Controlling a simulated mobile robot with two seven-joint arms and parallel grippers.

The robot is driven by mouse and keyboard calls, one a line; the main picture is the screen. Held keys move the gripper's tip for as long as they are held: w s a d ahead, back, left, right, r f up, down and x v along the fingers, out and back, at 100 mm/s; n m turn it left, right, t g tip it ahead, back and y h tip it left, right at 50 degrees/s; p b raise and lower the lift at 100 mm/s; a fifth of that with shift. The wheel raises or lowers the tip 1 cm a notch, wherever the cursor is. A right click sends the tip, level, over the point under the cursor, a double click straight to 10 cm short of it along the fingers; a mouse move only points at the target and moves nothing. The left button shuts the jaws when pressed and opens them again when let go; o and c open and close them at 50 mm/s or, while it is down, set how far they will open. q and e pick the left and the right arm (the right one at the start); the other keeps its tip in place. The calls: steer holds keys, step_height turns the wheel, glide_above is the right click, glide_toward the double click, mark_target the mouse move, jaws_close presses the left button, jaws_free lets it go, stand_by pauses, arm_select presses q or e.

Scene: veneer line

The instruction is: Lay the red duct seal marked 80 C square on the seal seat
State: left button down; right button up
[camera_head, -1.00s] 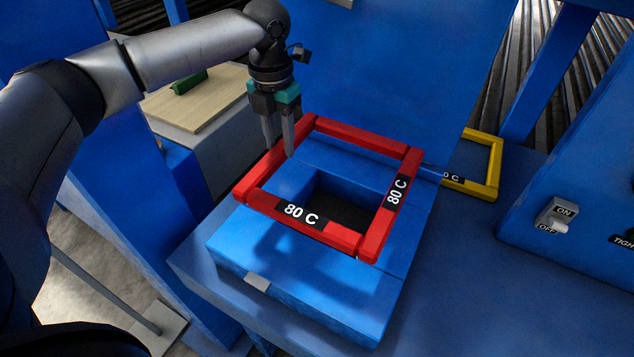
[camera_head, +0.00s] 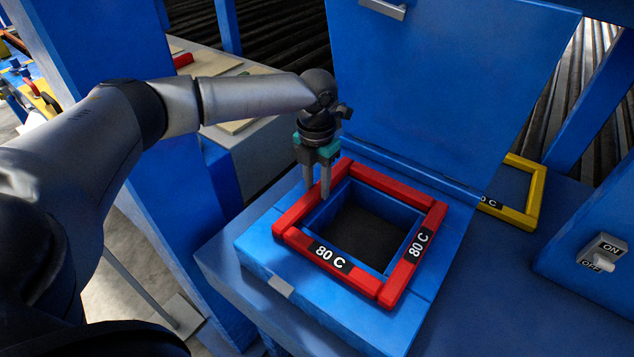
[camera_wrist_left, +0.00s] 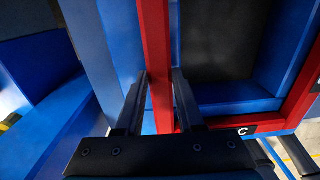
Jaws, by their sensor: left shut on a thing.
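The red duct seal (camera_head: 362,282), a square frame with 80 C labels on its front and right bars, is over the blue seal seat (camera_head: 262,246). It surrounds the dark square opening and looks about square to it. It appears very close to the seat; I cannot tell whether it touches all round. My left gripper (camera_head: 317,190) points down at the seal's left bar and is shut on it. In the left wrist view the red bar (camera_wrist_left: 156,50) runs between the fingers (camera_wrist_left: 161,78). My right gripper is not in view.
A raised blue lid (camera_head: 440,90) stands behind the seat. A yellow frame (camera_head: 536,195) with a partly hidden label lies at the right. An ON/OFF switch (camera_head: 602,250) is on the right panel. A wooden board (camera_head: 235,126) lies on the bench behind my arm.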

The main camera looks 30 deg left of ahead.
arm_select(q)
steer(key=c, duration=0.5)
jaws_free()
step_height(320, 180, up, 12)
steer(key=shift+r+p, duration=0.1)
steer(key=shift+p, duration=0.65)
